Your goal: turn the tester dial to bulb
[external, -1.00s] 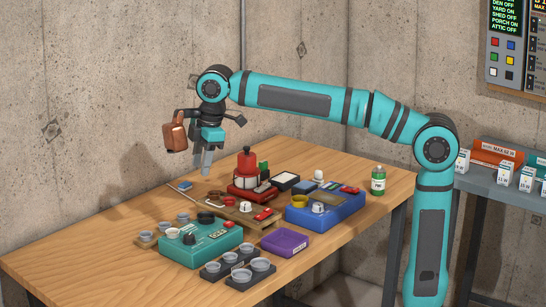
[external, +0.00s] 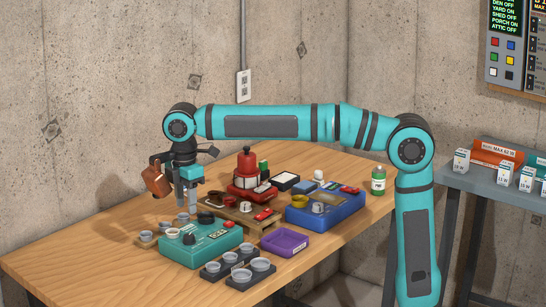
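A teal box (external: 208,246) with a dark dial (external: 189,238) on its top stands at the front left of the table; it looks like the tester, but its markings are too small to read. A blue box (external: 335,212) with a pale knob (external: 318,207) stands farther right. My gripper (external: 187,213) points down above the back left part of the teal box, apart from the dark dial. Its grey fingers hang close together, and I cannot tell if there is a gap between them. No object shows between them. Which way the dial points is unclear.
A purple tray (external: 285,244), a red device (external: 247,175) and a green bottle (external: 378,180) stand to the right. The table's left front is clear.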

